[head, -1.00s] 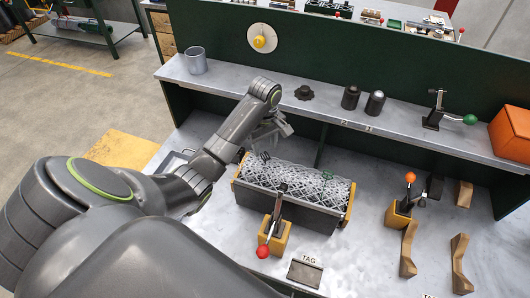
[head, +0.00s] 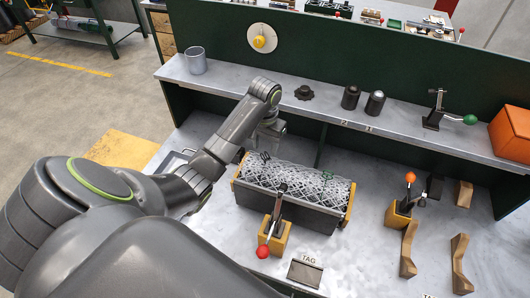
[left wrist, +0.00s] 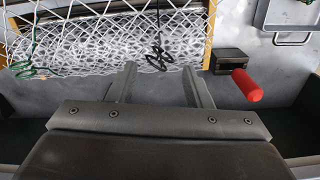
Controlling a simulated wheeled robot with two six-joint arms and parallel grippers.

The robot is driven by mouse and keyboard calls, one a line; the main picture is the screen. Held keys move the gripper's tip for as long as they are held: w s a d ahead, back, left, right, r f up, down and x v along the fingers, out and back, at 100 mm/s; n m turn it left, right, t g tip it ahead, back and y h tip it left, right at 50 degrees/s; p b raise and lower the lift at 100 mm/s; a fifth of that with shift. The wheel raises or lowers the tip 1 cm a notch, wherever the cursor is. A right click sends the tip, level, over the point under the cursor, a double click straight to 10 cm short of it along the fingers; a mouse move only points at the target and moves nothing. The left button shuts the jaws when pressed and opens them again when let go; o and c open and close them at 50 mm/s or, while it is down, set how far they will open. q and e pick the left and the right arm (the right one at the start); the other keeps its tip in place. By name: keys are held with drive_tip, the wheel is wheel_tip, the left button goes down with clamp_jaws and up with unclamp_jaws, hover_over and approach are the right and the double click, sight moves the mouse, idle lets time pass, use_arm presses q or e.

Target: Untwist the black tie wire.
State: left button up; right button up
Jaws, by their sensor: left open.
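The black tie wire (head: 265,156) is a small twisted loop on the left end of the grey chain-link mesh roll (head: 300,180). In the left wrist view the black tie wire (left wrist: 158,54) hangs as twisted loops at the mesh's near edge. My left gripper (head: 268,144) is above and behind that end of the roll, pointing down. In the left wrist view its fingers (left wrist: 159,69) are apart, with the black wire beyond the gap between the tips. Nothing is held. A green tie wire (head: 327,174) sits further right on the roll. My right gripper is not in view.
The roll lies in a dark cradle with yellow ends (head: 348,205). A red-knobbed clamp (head: 263,251) stands in front. A red handle (left wrist: 247,85) is close right of my fingers in the wrist view. The shelf (head: 320,120) runs behind.

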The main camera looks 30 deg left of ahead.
sight(265, 153)
use_arm(q)
drive_tip(key=m, duration=2.4)
wheel_tip(265, 153, down, 3)
drive_tip(key=shift+f+b, duration=0.15)
drive_tip(key=shift+b, duration=0.6)
drive_tip(key=shift+f, duration=0.4)
drive_tip(key=shift+c, duration=0.4)
